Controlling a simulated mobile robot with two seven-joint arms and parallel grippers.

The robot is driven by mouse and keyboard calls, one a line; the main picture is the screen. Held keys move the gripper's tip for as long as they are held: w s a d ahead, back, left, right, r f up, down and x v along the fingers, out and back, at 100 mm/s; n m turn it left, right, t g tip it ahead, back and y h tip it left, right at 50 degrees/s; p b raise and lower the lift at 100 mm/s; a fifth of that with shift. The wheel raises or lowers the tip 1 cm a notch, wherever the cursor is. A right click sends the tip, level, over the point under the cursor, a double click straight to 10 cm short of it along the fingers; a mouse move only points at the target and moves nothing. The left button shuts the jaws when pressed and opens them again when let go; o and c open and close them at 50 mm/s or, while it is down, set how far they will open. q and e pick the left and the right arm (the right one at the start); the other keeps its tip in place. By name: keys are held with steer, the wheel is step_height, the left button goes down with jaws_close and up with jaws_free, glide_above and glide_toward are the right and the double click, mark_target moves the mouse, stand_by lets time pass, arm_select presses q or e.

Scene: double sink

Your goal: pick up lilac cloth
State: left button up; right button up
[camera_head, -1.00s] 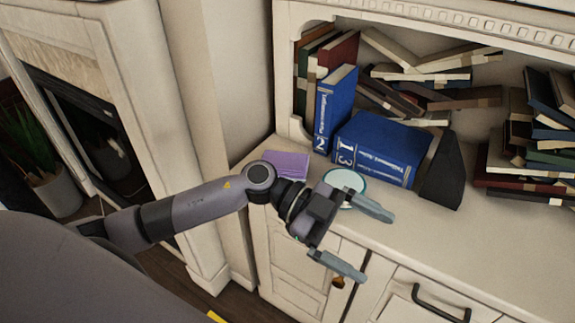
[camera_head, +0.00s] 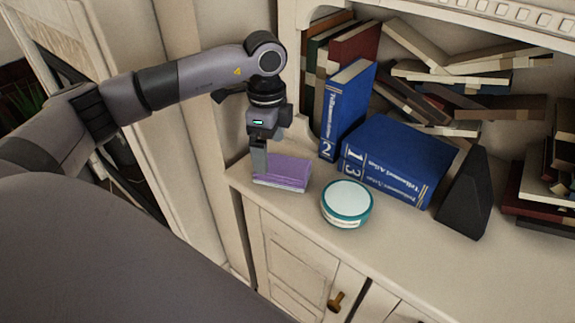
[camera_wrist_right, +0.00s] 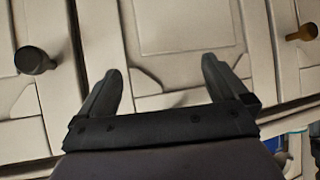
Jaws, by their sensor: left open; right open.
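The lilac cloth (camera_head: 288,173) is a folded, flat rectangular bundle on the left end of the cabinet top in the head view. My left gripper (camera_head: 260,172) points down at the cloth's left end, with one finger seen in front of that end. It is open; its other finger is hidden, and I cannot tell whether the visible one touches the cloth. My right gripper (camera_wrist_right: 160,85) shows in the right wrist view, open and empty, with its fingers towards the cabinet doors.
A white and teal round container (camera_head: 346,203) stands just right of the cloth. Blue books (camera_head: 398,160) and a dark wedge-shaped block (camera_head: 468,195) stand behind and to the right. The front right of the cabinet top (camera_head: 430,240) is clear.

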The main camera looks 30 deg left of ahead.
mark_target(271, 163)
arm_select(q)
step_height(271, 163, down, 6)
steer(key=shift+r, duration=0.1)
steer(key=shift+w, duration=0.1)
steer(key=c, duration=1)
steer(key=shift+r, duration=0.1)
step_height(271, 163, up, 20)
steer(key=p, duration=0.1)
